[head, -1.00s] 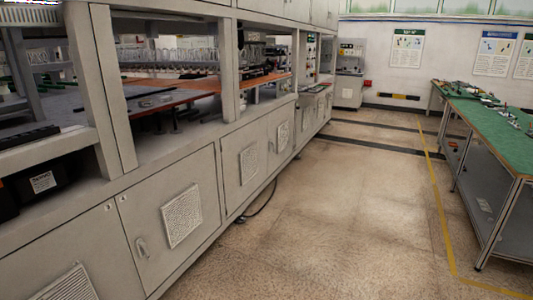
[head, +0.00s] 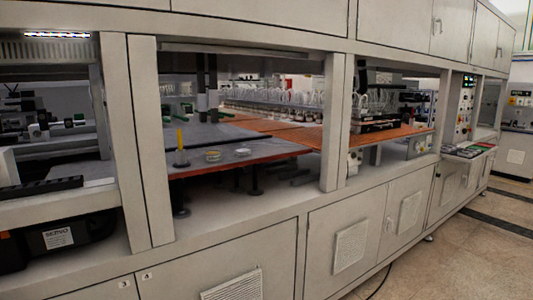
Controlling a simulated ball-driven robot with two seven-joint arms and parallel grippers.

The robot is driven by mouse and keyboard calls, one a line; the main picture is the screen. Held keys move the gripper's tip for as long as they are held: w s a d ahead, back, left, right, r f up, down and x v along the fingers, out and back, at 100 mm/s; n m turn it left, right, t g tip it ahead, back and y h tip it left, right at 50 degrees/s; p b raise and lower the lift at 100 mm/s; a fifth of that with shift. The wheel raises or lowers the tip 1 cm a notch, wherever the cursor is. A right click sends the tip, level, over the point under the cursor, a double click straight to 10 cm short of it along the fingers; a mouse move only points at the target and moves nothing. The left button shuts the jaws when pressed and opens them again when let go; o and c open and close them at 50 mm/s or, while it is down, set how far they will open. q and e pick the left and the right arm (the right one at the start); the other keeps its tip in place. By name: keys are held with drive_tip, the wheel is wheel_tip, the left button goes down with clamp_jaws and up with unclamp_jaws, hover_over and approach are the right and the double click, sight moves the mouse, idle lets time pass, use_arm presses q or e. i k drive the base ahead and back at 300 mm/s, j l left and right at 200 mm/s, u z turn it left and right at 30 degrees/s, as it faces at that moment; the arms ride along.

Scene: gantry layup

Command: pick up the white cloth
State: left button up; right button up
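I see no white cloth in the head view that I can make out. Neither of my grippers is in view. Through the middle opening of the long grey machine (head: 142,140) there is a grey-topped table (head: 225,150) with a reddish-brown edge.
The machine's cabinet doors (head: 350,225) fill the lower middle. Frame posts (head: 335,120) divide its openings. A dark box with a label (head: 58,238) sits in the left bay. A red-orange surface (head: 400,134) lies farther right. Open floor (head: 460,255) shows at the lower right.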

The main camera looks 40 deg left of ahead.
sight(242, 152)
drive_tip(key=i+l+u, duration=0.1)
drive_tip(key=i+u, duration=0.35)
drive_tip(key=i+l+u, duration=0.25)
drive_tip(key=i+u, duration=0.15)
drive_tip(key=i+l+u, duration=0.45)
